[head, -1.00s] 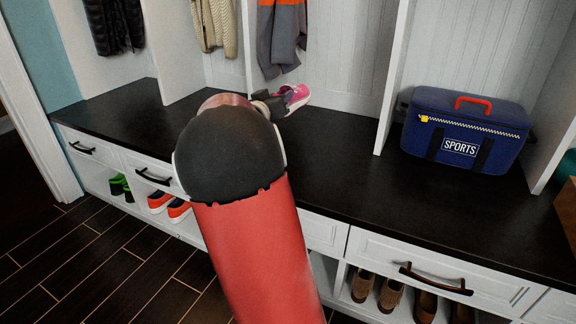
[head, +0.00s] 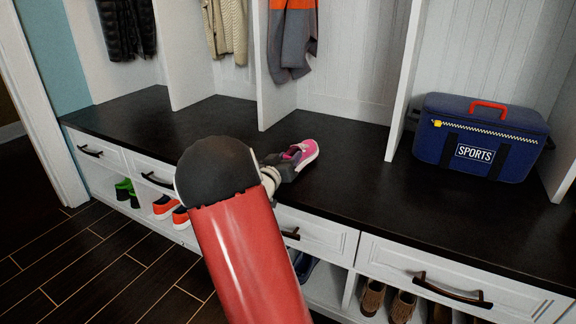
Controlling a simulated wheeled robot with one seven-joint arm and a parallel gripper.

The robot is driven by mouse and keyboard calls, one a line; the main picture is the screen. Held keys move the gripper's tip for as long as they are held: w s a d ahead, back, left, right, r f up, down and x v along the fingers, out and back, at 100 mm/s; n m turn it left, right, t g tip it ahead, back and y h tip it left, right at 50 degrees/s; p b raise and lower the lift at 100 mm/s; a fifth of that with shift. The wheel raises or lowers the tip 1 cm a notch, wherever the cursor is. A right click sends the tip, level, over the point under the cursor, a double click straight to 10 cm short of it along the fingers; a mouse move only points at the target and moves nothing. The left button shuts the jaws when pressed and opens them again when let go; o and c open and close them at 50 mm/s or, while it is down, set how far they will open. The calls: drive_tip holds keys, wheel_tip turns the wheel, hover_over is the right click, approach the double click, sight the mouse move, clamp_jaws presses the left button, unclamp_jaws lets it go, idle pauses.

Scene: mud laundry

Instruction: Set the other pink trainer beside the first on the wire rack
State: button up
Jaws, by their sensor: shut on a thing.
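A pink trainer (head: 306,154) with a pale sole shows in the head view, over the dark bench top (head: 345,160) near its middle. My gripper (head: 288,163) is at the trainer's left end and shut on it. The fingertips are partly hidden by the shoe and wrist. I cannot tell whether the sole touches the bench. Neither the first pink trainer nor a wire rack shows in this view.
A blue sports bag (head: 478,138) stands on the bench at right. White dividers rise from the bench, with coats (head: 292,40) hanging between. Drawers with dark handles (head: 450,290) and cubbies of shoes (head: 388,300) lie below. Bench around the trainer is clear.

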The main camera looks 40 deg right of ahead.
drive_tip(key=shift+f, duration=0.7)
drive_tip(key=shift+f, duration=0.15)
drive_tip(key=o, duration=1.1)
